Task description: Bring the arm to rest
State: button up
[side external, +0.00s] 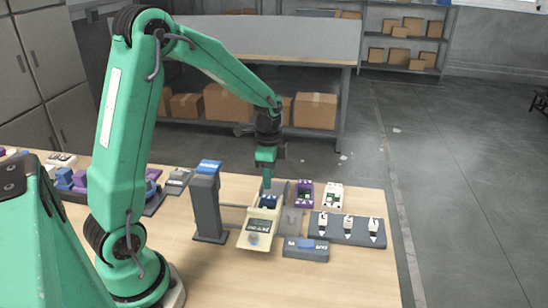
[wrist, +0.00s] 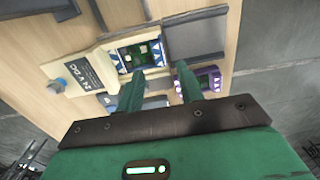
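My gripper (side external: 267,183) points down at the end of my green arm, above a cream lift-column unit (side external: 260,234) on the wooden table. In the wrist view my gripper (wrist: 161,70) has its two green fingers apart, with nothing held between them. The cream unit (wrist: 75,80) there carries a dark label and a blue knob. A board with green and blue parts (wrist: 140,52) sits at its end, close to the left fingertip in the picture. Whether the finger touches it I cannot tell.
A grey column with a blue top (side external: 208,205) stands left of the cream unit. A purple module (side external: 305,194), a cream module (side external: 334,195), a dark rack (side external: 343,238) with white pieces and a grey-blue block (side external: 306,255) lie to the right.

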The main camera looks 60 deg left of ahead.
jog(key=s+d+r+n+t, duration=0.2)
jog(key=s+d+r+n, duration=0.2)
jog(key=s+r, duration=0.3)
jog(key=s+d+r+n+t, duration=0.3)
jog(key=s+d+r+n, duration=0.2)
jog(key=s+r, duration=0.3)
jog(key=shift+s+d+r+t, duration=0.15)
jog(key=shift+s+d+t, duration=0.15)
jog(key=shift+s+d, duration=0.55)
